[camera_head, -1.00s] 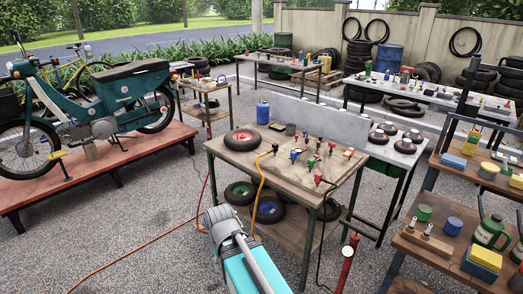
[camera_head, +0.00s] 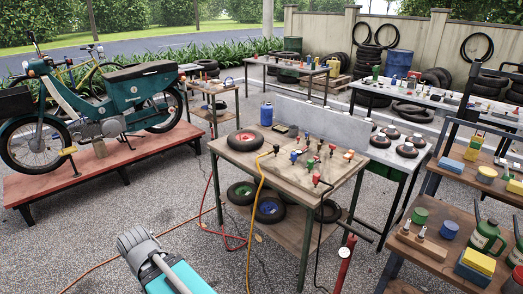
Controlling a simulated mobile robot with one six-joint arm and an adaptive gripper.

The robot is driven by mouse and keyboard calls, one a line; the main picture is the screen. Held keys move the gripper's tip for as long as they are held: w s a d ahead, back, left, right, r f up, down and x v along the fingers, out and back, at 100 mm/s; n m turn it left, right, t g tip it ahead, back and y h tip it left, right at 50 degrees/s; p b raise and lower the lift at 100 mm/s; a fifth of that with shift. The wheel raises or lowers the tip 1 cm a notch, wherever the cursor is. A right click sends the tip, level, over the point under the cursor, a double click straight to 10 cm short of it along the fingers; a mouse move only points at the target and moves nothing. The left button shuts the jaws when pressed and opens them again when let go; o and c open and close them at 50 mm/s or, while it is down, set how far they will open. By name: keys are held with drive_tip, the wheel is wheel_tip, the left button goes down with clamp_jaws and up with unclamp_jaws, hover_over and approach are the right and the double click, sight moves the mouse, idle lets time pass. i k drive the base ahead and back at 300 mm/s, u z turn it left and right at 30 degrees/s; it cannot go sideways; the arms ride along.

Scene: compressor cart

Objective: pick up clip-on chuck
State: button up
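The wooden workbench (camera_head: 236,158) stands in the middle of the head view. A raised wooden board (camera_head: 302,181) on it holds several small air fittings with red, blue, green and black parts. A red-and-black fitting (camera_head: 316,179) sits near the board's front edge. The clip-on chuck is probably among these fittings, but they are too small to tell which it is. My teal and grey arm shows at the bottom left of centre, in front of the bench and apart from it. My gripper itself does not show.
A red-hubbed wheel (camera_head: 245,140) lies on the bench's left, with tyres on the shelf below. Yellow and red hoses hang to the floor. A red pump (camera_head: 344,266) stands at the front right. A cluttered rack (camera_head: 450,237) is at right, a moped (camera_head: 110,105) at left.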

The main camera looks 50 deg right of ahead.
sight(276, 147)
drive_tip(key=u, duration=0.35)
drive_tip(key=i, duration=3.15)
drive_tip(key=z, duration=0.95)
